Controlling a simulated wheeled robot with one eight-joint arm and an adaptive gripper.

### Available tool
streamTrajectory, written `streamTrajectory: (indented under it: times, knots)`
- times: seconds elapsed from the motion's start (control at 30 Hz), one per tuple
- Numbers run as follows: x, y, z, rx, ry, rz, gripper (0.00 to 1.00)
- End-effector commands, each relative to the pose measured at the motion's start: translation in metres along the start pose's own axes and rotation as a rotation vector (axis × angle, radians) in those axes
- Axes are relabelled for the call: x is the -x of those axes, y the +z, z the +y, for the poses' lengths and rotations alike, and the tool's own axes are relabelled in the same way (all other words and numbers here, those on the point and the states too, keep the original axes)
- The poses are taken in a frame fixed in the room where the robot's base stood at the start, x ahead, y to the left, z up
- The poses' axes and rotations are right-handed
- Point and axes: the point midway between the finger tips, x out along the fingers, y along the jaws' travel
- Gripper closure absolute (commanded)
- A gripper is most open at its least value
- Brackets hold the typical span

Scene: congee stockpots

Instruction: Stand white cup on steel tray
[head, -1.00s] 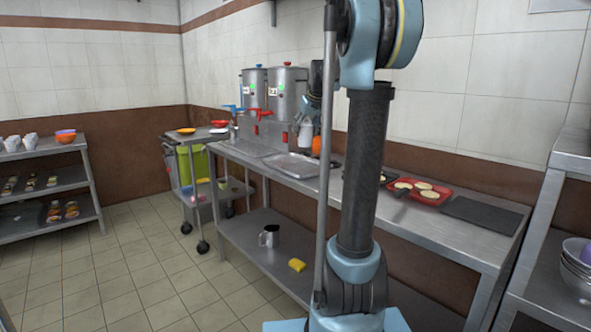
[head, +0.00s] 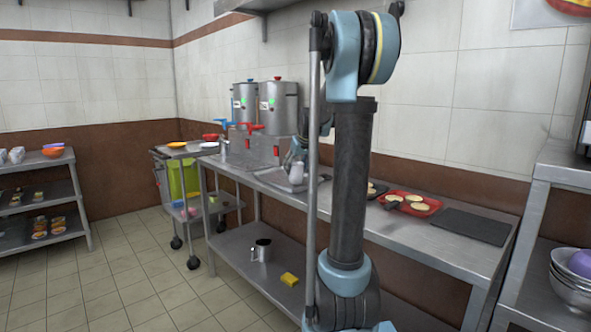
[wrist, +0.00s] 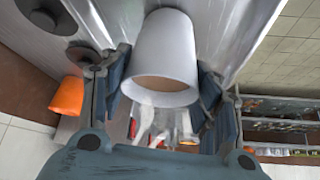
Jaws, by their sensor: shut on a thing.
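The white cup (wrist: 165,50) is held between the two fingers of my gripper (wrist: 162,88), which press on its sides. Its open rim faces the wrist camera and shows a beige inside. In the head view the white cup (head: 297,173) hangs under my gripper (head: 299,151), over or just in front of the steel tray (head: 268,179) on the counter. My arm column hides part of the counter to the right of it. Whether the cup touches the tray, I cannot tell.
Two steel stockpots (head: 278,106) stand behind the tray. An orange object (wrist: 68,97) is near my gripper. A red tray (head: 424,204) of pale rounds and a dark board (head: 470,226) lie to the right. A metal jug (head: 262,250) and yellow sponge (head: 289,279) are on the lower shelf.

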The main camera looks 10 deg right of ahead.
Motion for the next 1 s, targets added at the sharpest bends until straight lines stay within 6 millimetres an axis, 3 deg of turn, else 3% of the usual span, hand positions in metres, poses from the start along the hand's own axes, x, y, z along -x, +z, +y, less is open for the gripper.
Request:
streamTrajectory:
  times: [0.27,0.3,0.37,0.77,1.0]
  knots:
    - [-0.001,0.000,-0.001,0.001,-0.001,0.000,0.74]
    - [-0.001,0.000,-0.001,0.001,-0.001,0.000,0.35]
    - [-0.001,0.000,-0.001,0.001,-0.001,0.000,0.23]
    - [0.000,-0.001,-0.002,0.002,-0.001,0.000,0.23]
    - [0.025,-0.001,-0.002,0.002,-0.001,0.000,0.23]
